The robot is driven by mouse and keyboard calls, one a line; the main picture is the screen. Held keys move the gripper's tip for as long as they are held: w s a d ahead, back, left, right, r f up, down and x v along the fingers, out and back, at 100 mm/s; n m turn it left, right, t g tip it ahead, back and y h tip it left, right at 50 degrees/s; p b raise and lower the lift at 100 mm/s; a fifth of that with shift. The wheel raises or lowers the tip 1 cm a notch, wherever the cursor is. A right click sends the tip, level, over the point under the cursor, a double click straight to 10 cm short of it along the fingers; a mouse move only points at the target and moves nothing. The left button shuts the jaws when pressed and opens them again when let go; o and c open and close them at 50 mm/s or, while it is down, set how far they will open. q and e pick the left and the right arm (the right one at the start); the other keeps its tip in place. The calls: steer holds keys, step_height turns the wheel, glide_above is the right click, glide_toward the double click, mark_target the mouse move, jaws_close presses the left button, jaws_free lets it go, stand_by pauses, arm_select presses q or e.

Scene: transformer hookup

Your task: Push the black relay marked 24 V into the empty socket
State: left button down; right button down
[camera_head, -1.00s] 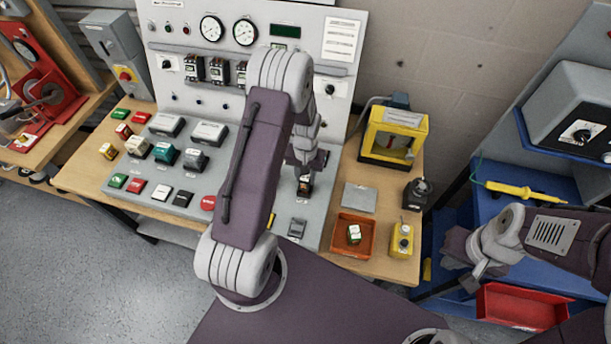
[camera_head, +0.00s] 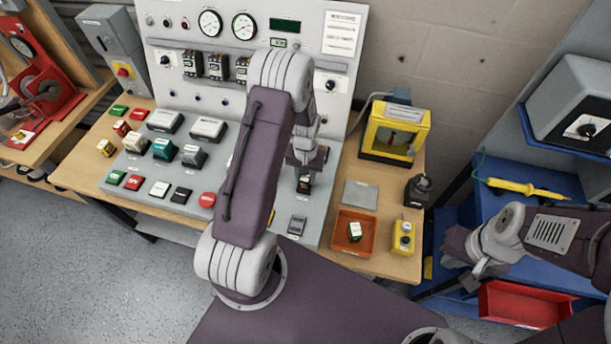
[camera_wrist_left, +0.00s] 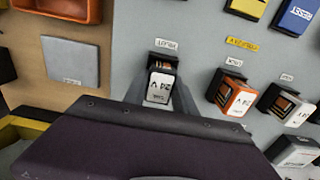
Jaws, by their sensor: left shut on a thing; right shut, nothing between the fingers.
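The black relay (camera_wrist_left: 160,88) has a pale top label that appears to read 24 V, upside down in the left wrist view. My left gripper (camera_wrist_left: 158,100) is shut on it. The relay is at a dark socket (camera_wrist_left: 163,60) on the grey sloping panel, whose far part with brownish inside shows past the relay. I cannot tell how deep the relay sits. In the head view my left gripper (camera_head: 304,177) is low over the panel's right part, with the relay (camera_head: 303,187) small and dark below it. My right gripper (camera_head: 484,270) is shut and empty at the right.
An orange relay (camera_wrist_left: 236,98) and a black one (camera_wrist_left: 285,105) stand in neighbouring sockets beside the held relay. A grey plate (camera_head: 360,195), an orange tray (camera_head: 340,240) and a yellow box (camera_head: 403,238) lie to the right. The upright gauge panel (camera_head: 270,60) stands behind.

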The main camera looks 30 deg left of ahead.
arm_select(q)
steer(key=shift+f, duration=0.15)
steer(key=c, duration=0.9)
jaws_free()
step_height(320, 180, up, 5)
steer(key=p, duration=0.4)
